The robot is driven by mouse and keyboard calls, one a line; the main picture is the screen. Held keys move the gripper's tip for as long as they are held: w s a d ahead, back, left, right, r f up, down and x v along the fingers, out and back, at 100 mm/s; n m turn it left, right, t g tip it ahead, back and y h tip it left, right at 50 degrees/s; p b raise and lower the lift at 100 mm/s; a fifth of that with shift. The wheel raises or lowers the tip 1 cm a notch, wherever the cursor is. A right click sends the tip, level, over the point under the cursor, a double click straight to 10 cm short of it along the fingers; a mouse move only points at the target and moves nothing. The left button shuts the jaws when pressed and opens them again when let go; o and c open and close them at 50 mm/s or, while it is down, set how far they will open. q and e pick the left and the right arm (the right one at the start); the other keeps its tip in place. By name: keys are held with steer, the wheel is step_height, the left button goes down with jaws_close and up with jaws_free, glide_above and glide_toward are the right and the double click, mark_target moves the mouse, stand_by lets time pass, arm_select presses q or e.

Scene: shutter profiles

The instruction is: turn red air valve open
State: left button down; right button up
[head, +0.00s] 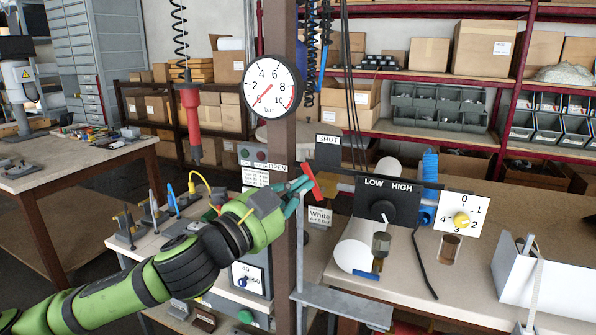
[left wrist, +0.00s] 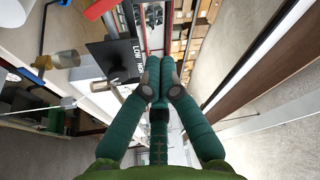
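The red air valve handle (head: 313,183) is a slim lever beside the brown post, between the OPEN label (head: 278,168) on its left and the SHUT label (head: 328,139) above right. It leans, its top end toward the upper left. My left gripper (head: 297,187) is close at its left side, teal fingers toward it; I cannot tell whether they touch. In the left wrist view the fingertips (left wrist: 160,68) are together with nothing seen between them. A red piece (left wrist: 102,9) at the top edge there looks like the handle. My right gripper is not in view.
A LOW/HIGH knob panel (head: 387,202) stands right of the handle. A red tool (head: 191,115) hangs on a coiled cord at left. A grey bracket (head: 342,305) juts out below.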

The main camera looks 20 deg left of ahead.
mark_target(311, 172)
arm_select(q)
steer(key=r+p+x, duration=0.1)
steer(key=p+x, duration=0.3)
steer(key=x, duration=0.5)
steer(key=a+f, duration=0.2)
steer(key=a, duration=0.1)
steer(key=shift+a+f+p, duration=0.3)
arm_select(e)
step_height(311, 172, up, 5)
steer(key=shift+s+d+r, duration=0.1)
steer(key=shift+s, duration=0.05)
arm_select(q)
steer(key=shift+d, duration=0.2)
steer(key=shift+a, duration=0.1)
steer(key=shift+a+f+n+b, duration=0.15)
steer(key=shift+n+b, duration=0.15)
steer(key=shift+b, duration=0.05)
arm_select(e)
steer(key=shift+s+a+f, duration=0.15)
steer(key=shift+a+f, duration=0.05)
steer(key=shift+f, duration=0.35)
